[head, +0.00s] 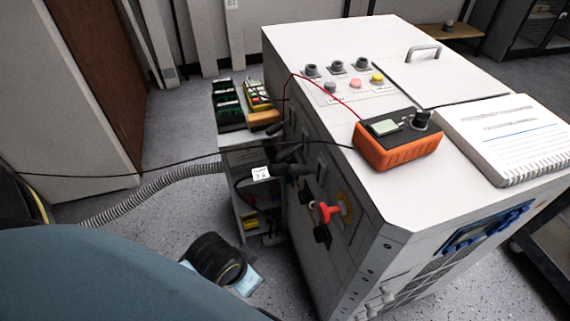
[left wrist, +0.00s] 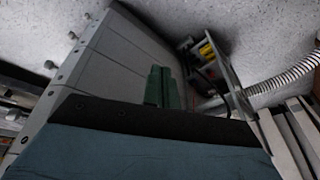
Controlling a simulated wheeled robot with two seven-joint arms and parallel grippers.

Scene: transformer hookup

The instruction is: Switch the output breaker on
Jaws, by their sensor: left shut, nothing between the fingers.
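A white cabinet (head: 340,45) carries a red rotary handle (head: 328,212) over a yellow plate on its left face. Black knobs or plugs sit close around the handle. No label here shows which control is the output breaker. My left gripper (left wrist: 163,88) shows in the left wrist view as two green fingers pressed together, with nothing between them. It is near the cabinet's grey side panel (left wrist: 118,60); I cannot tell if it touches. In the head view my left arm comes in at lower left, and its fingers cannot be made out. My right gripper is not in view.
On the cabinet top lie an orange meter (head: 398,150) with red and black leads, a notebook (head: 510,135) and several buttons (head: 355,83). A small cart (head: 235,160) with bins stands against the left face. A grey hose (head: 150,192) crosses open floor.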

